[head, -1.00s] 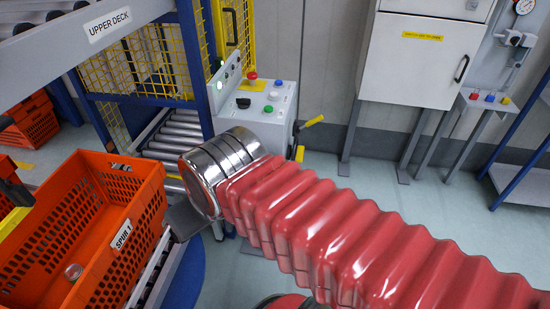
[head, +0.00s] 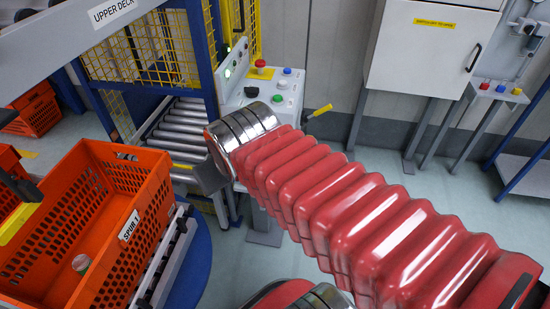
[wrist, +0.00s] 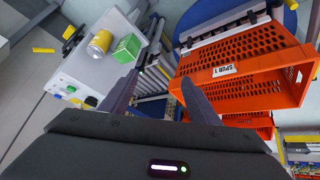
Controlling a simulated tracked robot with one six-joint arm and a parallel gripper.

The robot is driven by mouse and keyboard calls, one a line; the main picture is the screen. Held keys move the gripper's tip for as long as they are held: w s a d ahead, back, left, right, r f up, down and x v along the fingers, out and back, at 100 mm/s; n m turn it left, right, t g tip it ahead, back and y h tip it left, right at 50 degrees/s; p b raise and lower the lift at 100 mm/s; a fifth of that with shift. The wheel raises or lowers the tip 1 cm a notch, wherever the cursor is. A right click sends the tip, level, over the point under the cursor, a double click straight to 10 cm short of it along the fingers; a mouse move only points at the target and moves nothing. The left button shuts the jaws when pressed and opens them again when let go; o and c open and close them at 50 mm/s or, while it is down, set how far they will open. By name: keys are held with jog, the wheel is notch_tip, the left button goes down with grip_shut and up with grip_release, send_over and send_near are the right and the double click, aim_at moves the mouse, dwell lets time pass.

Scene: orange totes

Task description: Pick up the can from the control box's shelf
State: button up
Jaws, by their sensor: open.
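In the wrist view the can (wrist: 99,43), yellow with a pale end, is on the light grey shelf of the control box (wrist: 88,68), at upper left. A green box (wrist: 127,47) is close to its right. The control box also shows in the head view (head: 286,105), with coloured buttons on top; there I cannot make out the can, and my arm covers the area below. My gripper (wrist: 160,78) is open and empty, its two dark fingers spread. The can lies beyond and to the left of the left finger in the wrist view.
A roller conveyor (head: 178,130) and yellow mesh guard are beside the control box. A white cabinet (head: 425,60) stands behind right. Floor between is clear.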

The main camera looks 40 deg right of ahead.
jog(key=w+d+f+t+h, duration=0.15)
jog(key=w+d, duration=0.25)
jog(key=d, duration=0.8)
jog(key=w+d+f+t+h, duration=0.1)
jog(key=w+d+f+h, duration=0.25)
jog(key=d, duration=0.85)
jog(key=s+d+f+n+t+y, duration=0.1)
jog(key=s+d+f+t+y, duration=0.1)
jog(key=s+f+t+y, duration=0.2)
jog(key=s+f+y, duration=0.3)
jog(key=f, duration=0.1)
jog(key=shift+s+f, duration=0.15)
jog(key=shift+f, duration=0.2)
jog(key=shift+t, duration=0.25)
jog(key=x, duration=0.8)
jog(key=shift+w+f, duration=0.15)
jog(key=shift+w, duration=0.15)
